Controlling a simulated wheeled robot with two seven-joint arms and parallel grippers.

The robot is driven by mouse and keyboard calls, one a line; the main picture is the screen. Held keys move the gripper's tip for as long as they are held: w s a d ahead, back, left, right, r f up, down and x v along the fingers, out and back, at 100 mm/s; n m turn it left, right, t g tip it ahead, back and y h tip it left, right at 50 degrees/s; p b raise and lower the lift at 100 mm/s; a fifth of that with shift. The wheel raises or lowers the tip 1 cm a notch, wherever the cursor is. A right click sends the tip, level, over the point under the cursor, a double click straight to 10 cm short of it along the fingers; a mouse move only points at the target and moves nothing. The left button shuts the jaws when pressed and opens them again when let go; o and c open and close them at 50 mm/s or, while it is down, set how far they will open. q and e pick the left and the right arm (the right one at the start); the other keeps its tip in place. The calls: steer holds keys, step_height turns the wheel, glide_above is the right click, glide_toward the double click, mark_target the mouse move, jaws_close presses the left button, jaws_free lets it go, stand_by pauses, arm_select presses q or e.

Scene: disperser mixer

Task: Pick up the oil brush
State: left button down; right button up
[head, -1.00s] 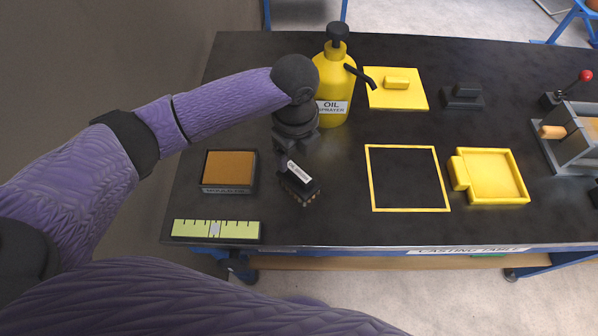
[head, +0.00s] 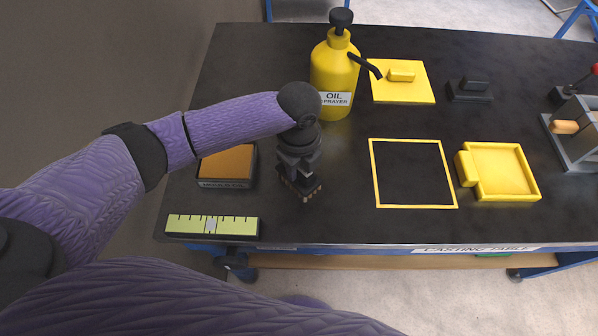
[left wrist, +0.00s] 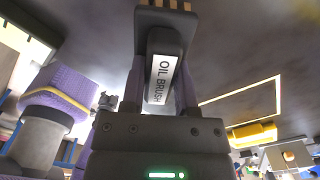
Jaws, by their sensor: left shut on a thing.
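The oil brush (left wrist: 161,75) is dark with a white "OIL BRUSH" label and tan bristle tufts, seen close up in the left wrist view. My left gripper (left wrist: 155,95) is shut on its handle. In the head view the left gripper (head: 297,165) points down over the table, and the brush (head: 299,188) shows below it, its handle mostly hidden by the gripper. I cannot tell whether the bristles touch the table. My right gripper is not in view.
The black casting table (head: 500,120) holds a yellow oil sprayer (head: 334,75) behind my gripper. An orange-brown pad in a box (head: 226,162) is at left, partly behind my arm. A yellow square outline (head: 455,180) and a yellow mold (head: 500,170) lie at right. A ruler strip (head: 212,225) is at front left.

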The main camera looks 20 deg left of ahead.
arm_select(q)
step_height(320, 180, up, 9)
steer(key=p, duration=0.3)
steer(key=shift+r+p, duration=0.15)
steer(key=shift+p, duration=0.25)
steer(key=shift+r, duration=0.4)
steer(key=c, duration=0.9)
jaws_free()
jaws_close()
